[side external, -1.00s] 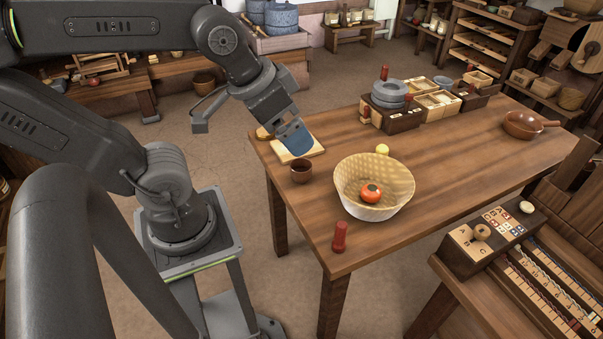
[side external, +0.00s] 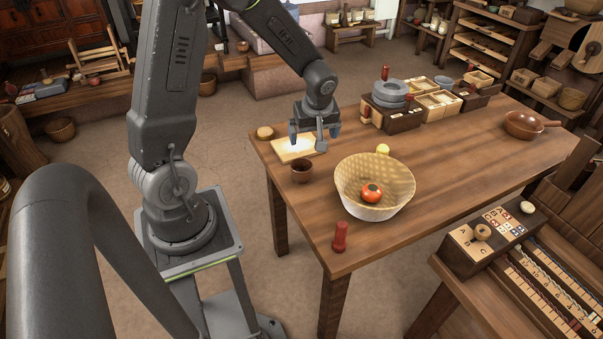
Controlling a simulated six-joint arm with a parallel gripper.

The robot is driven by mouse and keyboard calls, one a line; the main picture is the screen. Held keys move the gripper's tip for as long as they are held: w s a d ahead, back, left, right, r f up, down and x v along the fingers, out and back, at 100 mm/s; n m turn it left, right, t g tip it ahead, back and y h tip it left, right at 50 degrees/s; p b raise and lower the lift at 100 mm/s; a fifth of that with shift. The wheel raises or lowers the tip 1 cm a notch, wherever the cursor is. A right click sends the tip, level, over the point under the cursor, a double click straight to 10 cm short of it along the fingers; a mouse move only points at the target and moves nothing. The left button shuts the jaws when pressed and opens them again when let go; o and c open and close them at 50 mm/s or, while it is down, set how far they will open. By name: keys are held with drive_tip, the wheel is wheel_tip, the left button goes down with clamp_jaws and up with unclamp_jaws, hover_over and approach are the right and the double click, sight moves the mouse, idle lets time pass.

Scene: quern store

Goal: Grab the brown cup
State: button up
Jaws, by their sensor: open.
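The brown cup (side external: 302,171) stands upright on the wooden table near its left edge, just left of the wicker basket. My gripper (side external: 313,145) is open and points down, above and slightly behind the cup, over the light wooden board. It looks empty and apart from the cup. The exact height of the fingertips above the board is hard to tell.
A wicker basket (side external: 374,205) holding a tomato (side external: 371,193) stands right of the cup. A yellow ball (side external: 383,149) is behind it. The light board (side external: 287,151) lies behind the cup. The table's (side external: 470,150) right middle is clear.

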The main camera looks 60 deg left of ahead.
drive_tip(key=n, duration=0.2)
approach(301, 169)
drive_tip(key=f, duration=0.2)
drive_tip(key=shift+d+f+g, duration=0.3)
drive_tip(key=shift+d+f, duration=0.05)
drive_tip(key=shift+x, duration=2.85)
drive_tip(key=shift+s, duration=0.2)
drive_tip(key=shift+c, duration=0.2)
drive_tip(key=c, duration=1)
drive_tip(key=shift+r, duration=0.15)
